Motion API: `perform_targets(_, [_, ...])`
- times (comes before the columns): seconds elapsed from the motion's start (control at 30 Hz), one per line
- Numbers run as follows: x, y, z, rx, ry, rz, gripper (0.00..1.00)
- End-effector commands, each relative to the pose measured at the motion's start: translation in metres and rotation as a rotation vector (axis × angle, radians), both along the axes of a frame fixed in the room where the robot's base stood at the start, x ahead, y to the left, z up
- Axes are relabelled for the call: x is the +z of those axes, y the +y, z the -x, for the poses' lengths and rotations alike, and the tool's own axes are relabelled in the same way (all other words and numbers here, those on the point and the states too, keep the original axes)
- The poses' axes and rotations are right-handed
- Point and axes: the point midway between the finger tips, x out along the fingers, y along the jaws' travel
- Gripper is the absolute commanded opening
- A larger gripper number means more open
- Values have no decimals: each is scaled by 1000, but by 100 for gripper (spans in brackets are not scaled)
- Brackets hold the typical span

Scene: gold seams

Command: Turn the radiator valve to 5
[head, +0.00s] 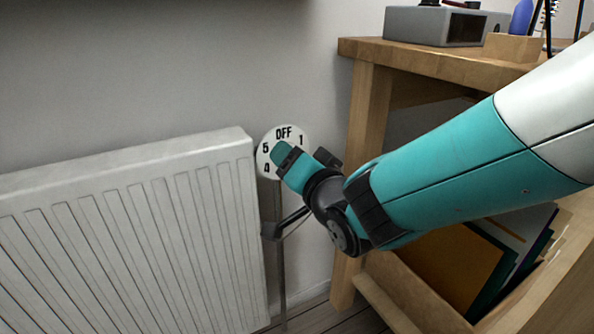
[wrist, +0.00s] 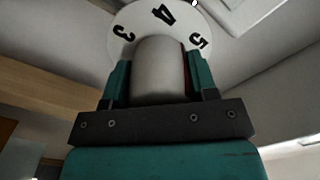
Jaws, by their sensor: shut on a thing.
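The round white valve dial (head: 270,139) stands at the right end of the radiator, with OFF at the top and 1, 5 and 4 readable around its edge. My gripper (head: 284,154) reaches it from the right and hides its middle. In the wrist view the dial face (wrist: 126,20) shows 3, 4 and 5. The pale cylindrical valve knob (wrist: 160,68) sits between the teal fingers of my gripper (wrist: 160,78), which is shut on it. A thin red line shows at the knob's right side, below the 5 side of the dial; its far end is hard to see.
The white radiator (head: 130,220) fills the left against the grey wall. A thin pipe (head: 281,290) runs down below the valve. A wooden bench (head: 366,130) stands close on the right, with a grey box (head: 430,25) on top and folders (head: 455,265) below.

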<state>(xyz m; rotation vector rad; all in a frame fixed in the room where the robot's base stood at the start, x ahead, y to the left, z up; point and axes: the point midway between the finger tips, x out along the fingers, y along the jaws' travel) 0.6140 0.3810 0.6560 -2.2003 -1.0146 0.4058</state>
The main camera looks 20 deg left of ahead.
Motion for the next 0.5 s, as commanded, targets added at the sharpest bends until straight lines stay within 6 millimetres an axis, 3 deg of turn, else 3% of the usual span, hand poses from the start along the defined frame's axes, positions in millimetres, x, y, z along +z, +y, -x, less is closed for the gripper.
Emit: perform_targets(0.5, [2,2,1,6,207,-187,30])
